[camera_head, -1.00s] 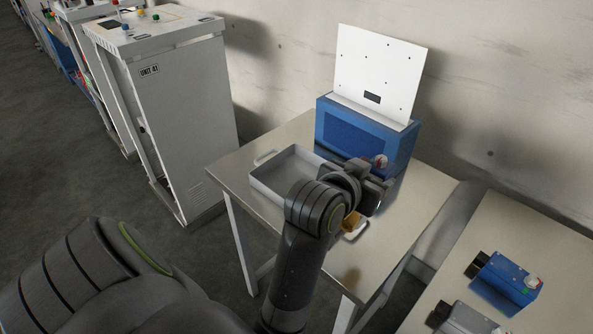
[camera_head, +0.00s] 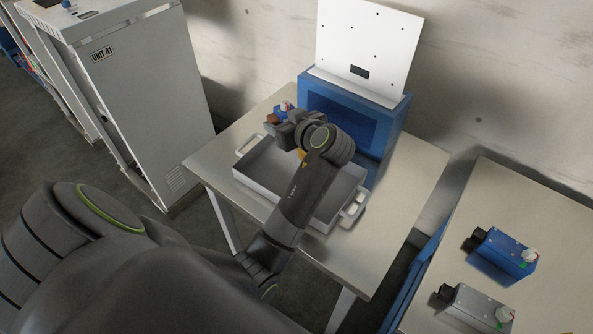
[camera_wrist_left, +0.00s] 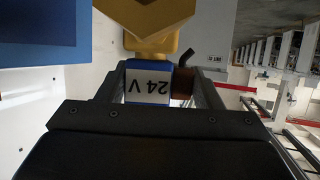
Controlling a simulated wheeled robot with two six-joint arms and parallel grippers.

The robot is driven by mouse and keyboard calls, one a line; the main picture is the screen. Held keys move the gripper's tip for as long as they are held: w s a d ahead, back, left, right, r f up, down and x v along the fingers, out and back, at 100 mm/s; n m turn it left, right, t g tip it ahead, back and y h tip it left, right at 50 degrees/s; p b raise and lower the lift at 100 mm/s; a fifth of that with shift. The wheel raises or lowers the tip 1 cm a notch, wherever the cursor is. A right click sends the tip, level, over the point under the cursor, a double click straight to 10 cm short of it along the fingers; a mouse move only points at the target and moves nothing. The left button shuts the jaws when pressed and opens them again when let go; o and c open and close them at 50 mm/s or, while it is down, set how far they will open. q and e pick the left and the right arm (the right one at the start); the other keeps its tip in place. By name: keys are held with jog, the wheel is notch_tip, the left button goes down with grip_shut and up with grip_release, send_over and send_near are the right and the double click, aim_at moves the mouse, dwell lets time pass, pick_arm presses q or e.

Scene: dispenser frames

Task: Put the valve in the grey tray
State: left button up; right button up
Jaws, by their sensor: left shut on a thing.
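The valve shows in the left wrist view as a blue block labelled 24 V (camera_wrist_left: 148,82) with a brass body (camera_wrist_left: 155,22) and a brown plug beside it. My left gripper (camera_head: 287,130) is shut on it. In the head view, a blue part of the valve (camera_head: 281,109) shows behind the gripper, and a little brass shows below. The grey tray (camera_head: 264,165), shallow with a handle at each end, stands on the table under the gripper. The valve is over the tray's far left part; its height above the floor is hard to tell. My right gripper is not in view.
A blue dispenser box (camera_head: 390,130) with a white back panel (camera_head: 368,42) stands behind the tray. A second table at right holds a blue device (camera_head: 506,252) and a grey device (camera_head: 476,305). A white cabinet (camera_head: 140,100) stands at left. The table's right part is clear.

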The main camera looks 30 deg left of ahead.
pick_arm(q)
notch_tip(320, 180, down, 4)
jog(key=shift+s+f+p, duration=0.1)
jog(key=shift+p, duration=0.4)
jog(key=shift+f, duration=0.7)
notch_tip(320, 180, down, 3)
jog(key=shift+p, duration=0.45)
jog(key=shift+f, duration=0.35)
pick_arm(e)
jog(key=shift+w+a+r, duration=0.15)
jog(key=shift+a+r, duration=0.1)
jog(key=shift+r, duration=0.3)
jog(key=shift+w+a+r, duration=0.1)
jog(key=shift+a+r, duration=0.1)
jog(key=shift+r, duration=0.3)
pick_arm(q)
jog(key=shift+f, duration=0.1)
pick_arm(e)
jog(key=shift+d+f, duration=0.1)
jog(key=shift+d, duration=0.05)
pick_arm(q)
jog(key=o, duration=1.5)
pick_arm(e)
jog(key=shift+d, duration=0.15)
